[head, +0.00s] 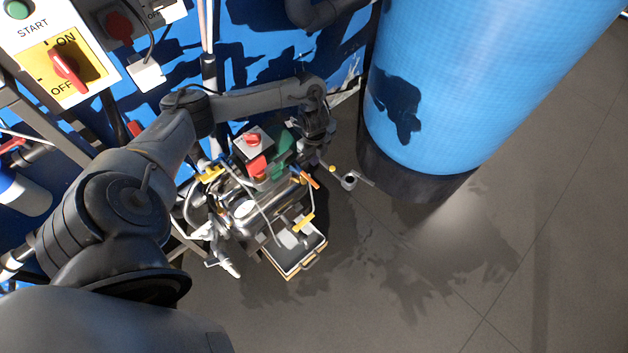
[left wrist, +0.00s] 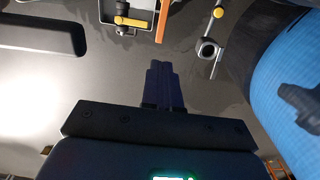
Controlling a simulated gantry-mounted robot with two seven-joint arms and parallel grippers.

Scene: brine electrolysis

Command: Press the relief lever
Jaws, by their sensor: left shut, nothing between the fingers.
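My left gripper (head: 320,148) hangs at the end of my left arm, over the right side of the electrolysis skid. In the left wrist view its dark fingers (left wrist: 160,86) are together with nothing between them. An orange lever (head: 309,180) sticks out from the skid's right side, just below the gripper; it also shows in the left wrist view (left wrist: 162,20), ahead of the fingertips and apart from them. A metal pipe with a yellow cap (head: 332,169) and an open end fitting (head: 349,182) lies right of it. I cannot tell for certain which handle is the relief lever.
The skid carries a red rotary switch (head: 253,140), a steel vessel (head: 246,208), a yellow handle (head: 304,222) and a tray (head: 302,263). A large blue tank (head: 470,80) stands close on the right. The grey floor (head: 430,290) in front is free.

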